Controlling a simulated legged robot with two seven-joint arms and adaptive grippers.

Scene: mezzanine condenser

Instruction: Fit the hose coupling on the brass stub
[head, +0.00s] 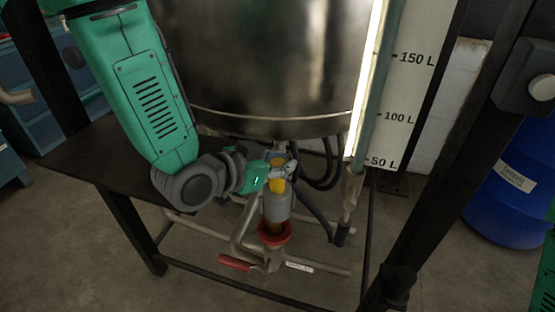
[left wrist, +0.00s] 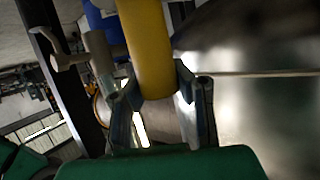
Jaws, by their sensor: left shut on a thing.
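My left gripper (head: 279,172) is shut on the yellow part of the hose coupling (head: 277,205). The coupling's grey body hangs below the fingers, roughly upright. In the left wrist view the yellow part (left wrist: 148,45) runs between the two dark fingers (left wrist: 160,90). A short brownish stretch of the brass stub (head: 273,227) shows just under the grey body, above a red ring (head: 274,236). The coupling is in line with the stub. I cannot tell whether it is around the stub or only above it. My right gripper is not in view.
A steel tank (head: 270,70) stands close above and behind the gripper. A red-handled valve (head: 234,263) and pipes lie below the stub. A dark hose (head: 312,205) hangs to the right. Black frame posts flank the tank. A blue drum (head: 510,190) stands at right.

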